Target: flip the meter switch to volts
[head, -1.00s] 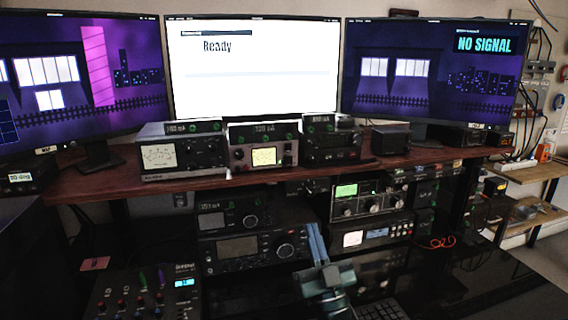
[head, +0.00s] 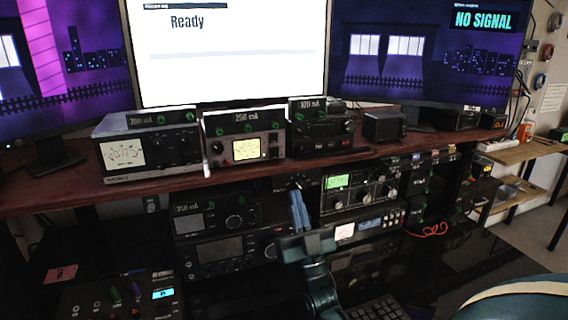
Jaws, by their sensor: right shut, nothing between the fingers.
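Several small black meter boxes with green knobs and mA readouts stand on the radios. One reading about 200 mA (head: 162,119) is on the left shelf radio, one reading 250 mA (head: 243,122) on the middle one, and one reading about 100 mA (head: 307,109) on the right one. Another, reading about 350 mA (head: 193,208), is on the lower level. Their switches are too small to make out. My right gripper (head: 299,208) is shut and empty, its blue fingers pointing up in front of the lower radios, below the shelf edge. My left gripper is out of view.
The wooden shelf (head: 60,190) crosses the view, with monitors behind it. Lower radios (head: 215,252) and a green-screen unit (head: 345,190) flank my fingers. A mixer (head: 110,297) and a keyboard (head: 375,308) lie in front.

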